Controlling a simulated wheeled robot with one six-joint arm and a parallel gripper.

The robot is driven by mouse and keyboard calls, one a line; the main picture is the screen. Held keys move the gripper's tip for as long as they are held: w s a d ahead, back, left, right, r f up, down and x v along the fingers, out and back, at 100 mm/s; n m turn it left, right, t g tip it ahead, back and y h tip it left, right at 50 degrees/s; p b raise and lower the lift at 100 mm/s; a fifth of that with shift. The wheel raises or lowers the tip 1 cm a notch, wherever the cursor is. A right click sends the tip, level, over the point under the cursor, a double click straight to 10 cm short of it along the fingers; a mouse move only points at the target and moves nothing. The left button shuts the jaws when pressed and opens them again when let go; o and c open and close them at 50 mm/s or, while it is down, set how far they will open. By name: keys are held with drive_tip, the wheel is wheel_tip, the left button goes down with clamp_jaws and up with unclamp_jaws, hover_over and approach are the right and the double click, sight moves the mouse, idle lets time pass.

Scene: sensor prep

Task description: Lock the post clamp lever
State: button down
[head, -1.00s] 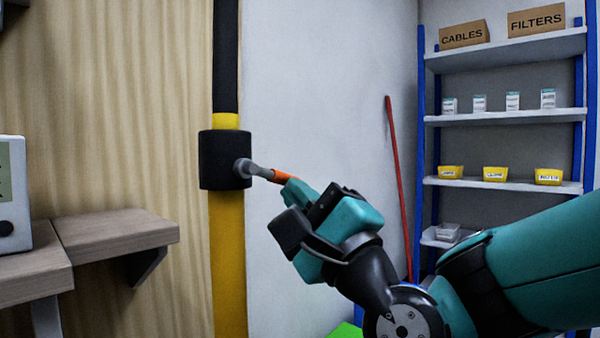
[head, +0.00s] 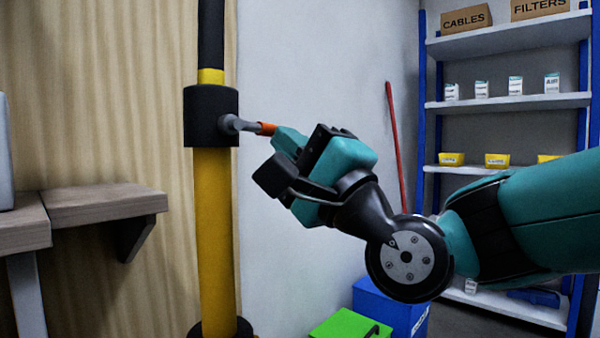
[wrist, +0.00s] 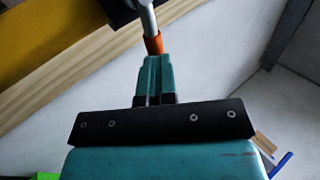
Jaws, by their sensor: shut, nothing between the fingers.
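The post clamp is a black collar (head: 205,115) around an upright post (head: 214,230), yellow below and black above. Its lever (head: 240,125) has a grey shaft and an orange end (head: 266,128), sticking out to the right and tilted slightly down. My gripper (head: 287,139) is at the lever's outer end, its teal fingers shut. In the wrist view the shut fingertips (wrist: 153,62) sit right at the orange end (wrist: 154,45); whether they touch it I cannot tell. The lever's very tip is hidden by the fingers.
A wooden shelf (head: 105,203) juts out left of the post. A green box (head: 345,327) and a blue bin (head: 395,310) stand on the floor at the right. A red pole (head: 394,130) leans on the wall beside a rack (head: 510,103) with boxes and yellow bins.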

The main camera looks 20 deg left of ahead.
drive_tip(key=shift+r, duration=0.3)
